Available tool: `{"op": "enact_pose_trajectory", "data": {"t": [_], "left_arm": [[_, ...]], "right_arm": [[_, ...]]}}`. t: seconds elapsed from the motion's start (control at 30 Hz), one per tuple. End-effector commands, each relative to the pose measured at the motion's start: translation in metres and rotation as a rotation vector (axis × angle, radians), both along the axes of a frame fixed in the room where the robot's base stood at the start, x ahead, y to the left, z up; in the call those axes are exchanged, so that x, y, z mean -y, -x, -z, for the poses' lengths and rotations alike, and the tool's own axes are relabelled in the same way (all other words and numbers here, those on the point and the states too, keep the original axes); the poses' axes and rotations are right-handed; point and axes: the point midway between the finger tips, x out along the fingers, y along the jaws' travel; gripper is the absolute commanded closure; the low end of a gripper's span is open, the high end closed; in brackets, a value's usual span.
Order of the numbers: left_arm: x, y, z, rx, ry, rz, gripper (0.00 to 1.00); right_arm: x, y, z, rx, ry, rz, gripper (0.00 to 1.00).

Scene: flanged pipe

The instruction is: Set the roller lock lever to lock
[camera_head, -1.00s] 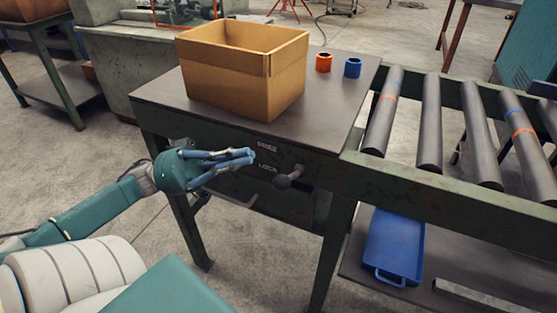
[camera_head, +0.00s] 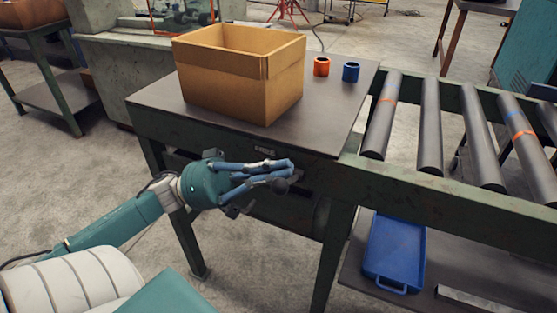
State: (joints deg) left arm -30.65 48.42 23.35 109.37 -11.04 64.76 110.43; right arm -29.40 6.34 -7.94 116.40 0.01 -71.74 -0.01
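The roller lock lever (camera_head: 281,187) is on the front face of the green-framed table, and its dark round knob shows just under my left fingertips. The rest of the lever is mostly hidden behind the fingers. The FREE label (camera_head: 265,150) shows above the fingers; the LOCK label is hidden by my gripper. My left gripper (camera_head: 290,168) points right, with its two blue fingers drawn together at the tips and nothing seen between them. Its tips overlap the lever in the picture; I cannot tell whether they touch it. My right gripper is not in view.
A cardboard box (camera_head: 240,75), an orange ring (camera_head: 321,67) and a blue ring (camera_head: 351,72) stand on the tabletop (camera_head: 150,97). A roller conveyor (camera_head: 430,125) joins it on the right. A blue tray (camera_head: 394,250) sits on the shelf below.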

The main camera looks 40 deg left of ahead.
Motion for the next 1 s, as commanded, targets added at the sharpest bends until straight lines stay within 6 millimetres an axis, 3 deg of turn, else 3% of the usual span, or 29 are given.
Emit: {"op": "enact_pose_trajectory", "data": {"t": [1.0], "left_arm": [[0.001,0.007,0.01,0.137,-0.033,0.0,1.0]], "right_arm": [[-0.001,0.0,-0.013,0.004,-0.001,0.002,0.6]]}}
